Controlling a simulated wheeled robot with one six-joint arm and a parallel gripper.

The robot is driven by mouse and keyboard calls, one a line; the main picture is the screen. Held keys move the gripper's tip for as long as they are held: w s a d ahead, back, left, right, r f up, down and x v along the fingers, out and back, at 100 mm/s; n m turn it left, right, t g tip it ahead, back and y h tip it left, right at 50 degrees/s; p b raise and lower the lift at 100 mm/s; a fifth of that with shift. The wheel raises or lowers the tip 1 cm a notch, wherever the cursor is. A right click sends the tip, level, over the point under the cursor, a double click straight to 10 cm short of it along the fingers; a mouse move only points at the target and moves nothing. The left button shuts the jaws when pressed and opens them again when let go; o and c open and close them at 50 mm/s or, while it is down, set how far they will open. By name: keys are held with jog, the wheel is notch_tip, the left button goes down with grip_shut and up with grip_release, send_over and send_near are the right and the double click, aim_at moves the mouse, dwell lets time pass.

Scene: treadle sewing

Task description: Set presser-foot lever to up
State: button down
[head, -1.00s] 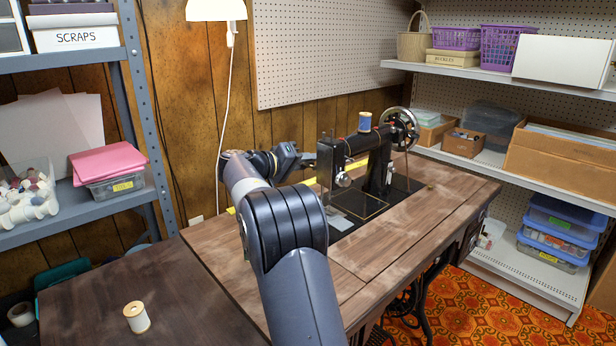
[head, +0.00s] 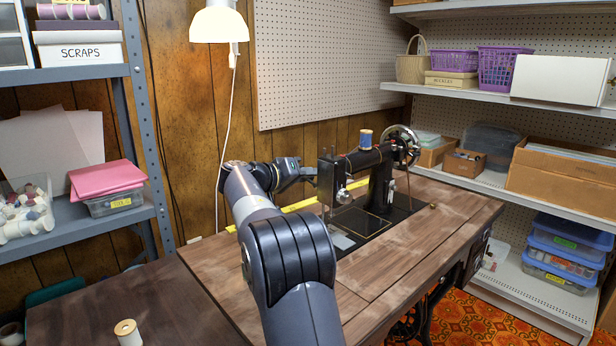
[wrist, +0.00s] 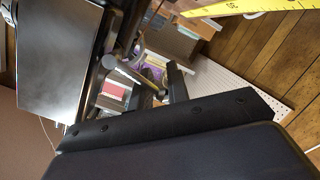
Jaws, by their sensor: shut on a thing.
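The black sewing machine (head: 358,165) stands on the wooden treadle table (head: 360,270). My gripper (head: 309,170) is at the left end of the machine's head, on its back side. In the wrist view the machine's dark head fills the left side (wrist: 58,55). A short grey bar, seemingly the presser-foot lever (wrist: 122,71), runs from it towards my dark fingertips (wrist: 160,90). The fingers appear shut on this lever. The exact contact is small and partly hidden by my gripper's body. The lever is not discernible in the head view, so its angle is hard to tell.
A blue thread spool (head: 365,139) stands on top of the machine, with the handwheel (head: 403,146) at its right end. A yellow tape measure (head: 299,205) lies along the table's back. A cream spool (head: 127,333) stands at front left. The table's front is clear.

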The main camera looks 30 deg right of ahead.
jog(key=c, duration=1.4)
grip_release()
jog(key=shift+o, duration=0.2)
jog(key=shift+a, duration=0.1)
jog(key=p+v, duration=0.2)
jog(key=v, duration=0.8)
jog(key=shift+a, duration=0.35)
jog(key=shift+s+d, duration=0.1)
jog(key=shift+d, duration=0.05)
jog(key=b+x, duration=0.1)
jog(key=x, duration=0.9)
jog(key=shift+d, duration=0.3)
jog(key=shift+f+b, duration=0.15)
jog(key=shift+b, duration=0.3)
